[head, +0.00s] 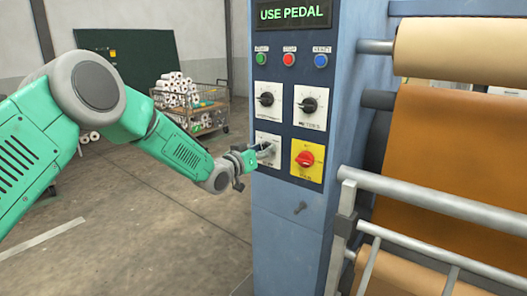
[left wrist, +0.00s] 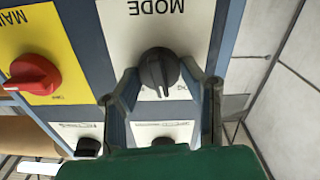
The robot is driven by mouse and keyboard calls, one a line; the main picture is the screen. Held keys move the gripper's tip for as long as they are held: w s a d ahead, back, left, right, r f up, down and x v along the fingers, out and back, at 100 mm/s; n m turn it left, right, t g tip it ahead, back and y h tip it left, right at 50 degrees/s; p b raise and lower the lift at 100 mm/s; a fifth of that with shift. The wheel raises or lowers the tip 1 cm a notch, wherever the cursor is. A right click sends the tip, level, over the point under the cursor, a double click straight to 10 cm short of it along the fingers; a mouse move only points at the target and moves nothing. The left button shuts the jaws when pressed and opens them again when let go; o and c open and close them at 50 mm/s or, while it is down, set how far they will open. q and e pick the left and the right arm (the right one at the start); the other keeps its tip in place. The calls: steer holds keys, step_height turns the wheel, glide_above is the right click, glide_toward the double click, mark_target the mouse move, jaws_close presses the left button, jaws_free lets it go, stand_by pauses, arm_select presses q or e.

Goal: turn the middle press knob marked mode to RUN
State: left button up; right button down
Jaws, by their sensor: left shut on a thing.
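The mode knob (left wrist: 158,68) is dark grey and round with a raised grip. It sits on a white plate (left wrist: 195,22) lettered MODE, which appears upside down in the left wrist view. My left gripper (left wrist: 170,84) is shut on the knob, with one finger on each side of it. In the head view my left gripper (head: 263,150) is at the lower left plate of the blue press panel and covers most of the knob. Which marking the knob points to cannot be made out. My right gripper is not in view.
A red knob on a yellow plate (head: 307,160) is just right of my gripper. Two black dials (head: 267,99) (head: 309,105) are above. The display (head: 293,14) reads USE PEDAL. Metal rails (head: 430,190) and rollers (head: 460,48) stand at the right.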

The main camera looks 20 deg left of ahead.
arm_select(q)
steer(key=m, duration=0.5)
steer(key=shift+f+m+b, duration=0.25)
steer(key=shift+m+b, duration=0.05)
steer(key=shift+b, duration=0.1)
steer(key=m+b, duration=0.1)
steer(key=m, duration=0.4)
steer(key=shift+s+d+f, duration=0.1)
steer(key=shift+d, duration=0.05)
steer(key=shift+m, duration=0.3)
steer(key=o, duration=1.1)
steer(key=v, duration=1.2)
